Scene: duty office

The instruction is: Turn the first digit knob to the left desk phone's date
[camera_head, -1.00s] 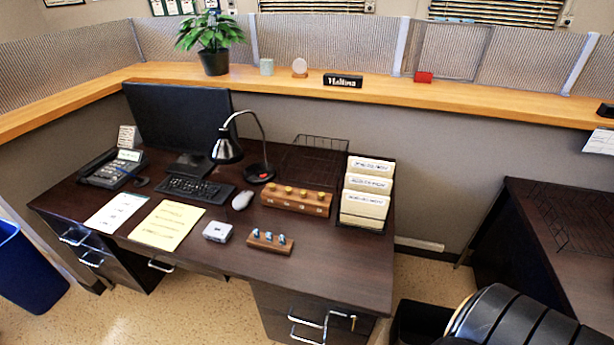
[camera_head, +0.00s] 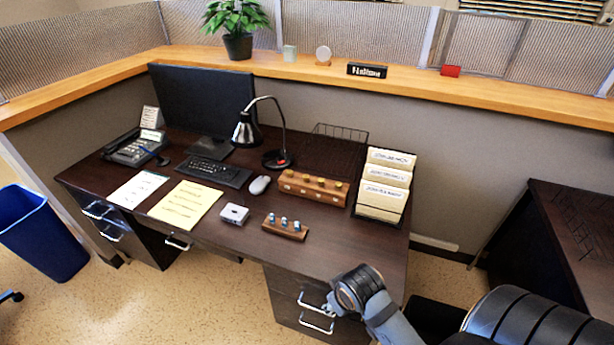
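A dark desk phone (camera_head: 133,150) with a lit, pale display (camera_head: 151,135) stands at the left end of the desk; the date on it is too small to read. A small wooden block (camera_head: 285,230) with three blue-and-silver knobs (camera_head: 284,222) sits near the desk's front edge. A longer wooden block (camera_head: 314,191) with several yellow knobs lies behind it. I cannot tell which block carries the first digit knob. My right arm's joint shows at the lower right, in front of the desk; its gripper is not visible. My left gripper is out of view.
A white box (camera_head: 234,214), a yellow sheet (camera_head: 185,205), a white sheet (camera_head: 138,189), a mouse (camera_head: 259,185) and a keyboard (camera_head: 213,172) lie on the desk (camera_head: 330,257). A lamp (camera_head: 246,130) and a file holder (camera_head: 378,214) stand behind. A blue bin (camera_head: 42,235) is at left.

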